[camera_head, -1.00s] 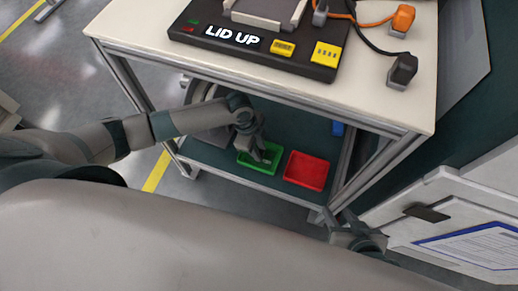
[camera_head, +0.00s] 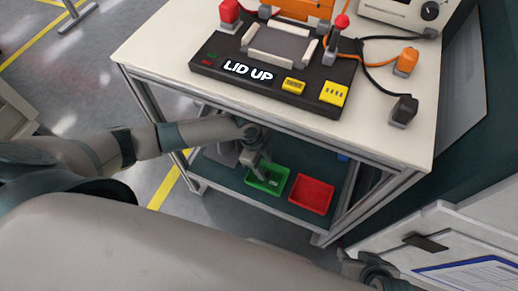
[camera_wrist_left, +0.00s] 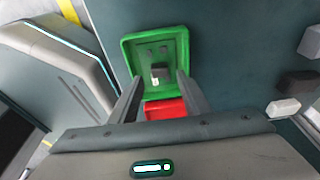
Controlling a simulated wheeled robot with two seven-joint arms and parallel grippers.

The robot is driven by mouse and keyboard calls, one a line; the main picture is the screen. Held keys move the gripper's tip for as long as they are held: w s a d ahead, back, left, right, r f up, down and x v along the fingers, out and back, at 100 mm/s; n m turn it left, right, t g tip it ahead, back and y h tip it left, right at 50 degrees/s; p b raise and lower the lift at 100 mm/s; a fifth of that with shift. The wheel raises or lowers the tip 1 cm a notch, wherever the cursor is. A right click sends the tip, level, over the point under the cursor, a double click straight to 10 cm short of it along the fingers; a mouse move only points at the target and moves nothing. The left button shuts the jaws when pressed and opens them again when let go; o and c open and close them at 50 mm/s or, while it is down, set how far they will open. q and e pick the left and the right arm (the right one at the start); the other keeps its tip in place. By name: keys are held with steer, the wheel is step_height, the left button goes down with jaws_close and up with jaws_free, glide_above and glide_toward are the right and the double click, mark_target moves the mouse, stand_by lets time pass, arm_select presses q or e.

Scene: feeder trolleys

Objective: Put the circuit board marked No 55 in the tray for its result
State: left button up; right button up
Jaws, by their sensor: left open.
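The green tray (camera_head: 268,180) stands on the trolley's lower shelf, left of the red tray (camera_head: 311,194). In the left wrist view the green tray (camera_wrist_left: 126,62) holds what looks like a green circuit board (camera_wrist_left: 161,60) with grey parts, lying flat; its number is not readable. My left gripper (camera_head: 262,174) is just above the green tray, fingers apart and empty; its open fingers (camera_wrist_left: 160,90) also show in the wrist view, with red between them. My right gripper (camera_head: 372,272) is low at the right, its fingers unclear.
The test fixture (camera_head: 232,84) on the worktop reads LID UP, and its nest (camera_head: 280,44) looks empty. The worktop edge and frame are above my left arm. An orange plug (camera_head: 406,62) and a black plug (camera_head: 403,110) lie at right. A white cabinet with a clipboard is lower right.

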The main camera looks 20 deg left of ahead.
steer(key=s+d+f+g+p, duration=0.1)
steer(key=d+f+p, duration=0.1)
steer(key=f, duration=0.5)
steer(key=s+d+f+g+h+p, duration=0.1)
steer(key=f+p, duration=0.4)
steer(key=f, duration=0.3)
steer(key=shift+s+d+f, duration=0.15)
steer(key=shift+s+d, duration=0.05)
steer(key=shift+d, duration=0.2)
stand_by(0.5)
